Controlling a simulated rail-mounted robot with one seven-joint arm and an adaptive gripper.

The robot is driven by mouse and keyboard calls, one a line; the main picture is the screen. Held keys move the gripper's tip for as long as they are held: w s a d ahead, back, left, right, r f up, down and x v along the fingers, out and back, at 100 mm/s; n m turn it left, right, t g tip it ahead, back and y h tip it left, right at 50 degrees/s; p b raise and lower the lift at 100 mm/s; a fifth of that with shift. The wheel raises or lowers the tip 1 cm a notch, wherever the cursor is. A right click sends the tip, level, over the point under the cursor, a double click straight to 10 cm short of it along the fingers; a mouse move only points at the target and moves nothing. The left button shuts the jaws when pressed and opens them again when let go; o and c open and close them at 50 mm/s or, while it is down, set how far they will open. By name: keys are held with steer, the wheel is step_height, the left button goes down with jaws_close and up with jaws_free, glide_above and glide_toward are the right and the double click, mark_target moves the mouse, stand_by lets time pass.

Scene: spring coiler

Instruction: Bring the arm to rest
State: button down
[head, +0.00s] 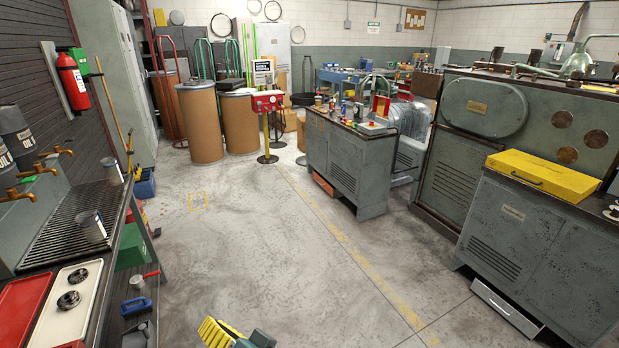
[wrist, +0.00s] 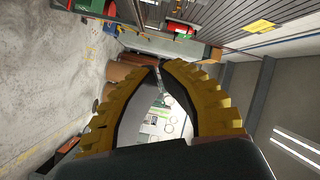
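My gripper (head: 222,332) shows at the bottom edge of the head view, with yellow ridged fingers and a dark body partly cut off by the frame. It is above the open floor. In the wrist view my gripper (wrist: 159,68) has its two yellow fingers bowed, with the tips together or almost together. Nothing is held between them; the far room shows through the gap behind the tips. The rest of my arm is mostly out of view.
At left stands a bench with a drain grate (head: 75,225) and red and white trays (head: 68,300). A grey cabinet (head: 545,245) with a yellow case (head: 543,174) stands at right. A workbench (head: 345,160) and brown drums (head: 200,125) stand farther back. The middle floor (head: 240,240) is clear.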

steer(key=d+r+n+t+h+p, duration=0.1)
steer(key=d+r+t+h, duration=0.3)
steer(key=d+r, duration=0.65)
steer(key=s+d+r+t+h+p, duration=0.1)
steer(key=s+d+r+t+h, duration=0.45)
steer(key=d+r, duration=0.35)
steer(key=s+d+r+t+h, duration=0.4)
steer(key=s+d+r+h, duration=0.25)
steer(key=r, duration=0.55)
step_height(320, 180, up, 38)
steer(key=y+p, duration=0.1)
steer(key=p, duration=3.7)
steer(key=shift+w+d+f+m, duration=0.15)
steer(key=shift+w+f+m, duration=0.15)
steer(key=shift+w, duration=0.15)
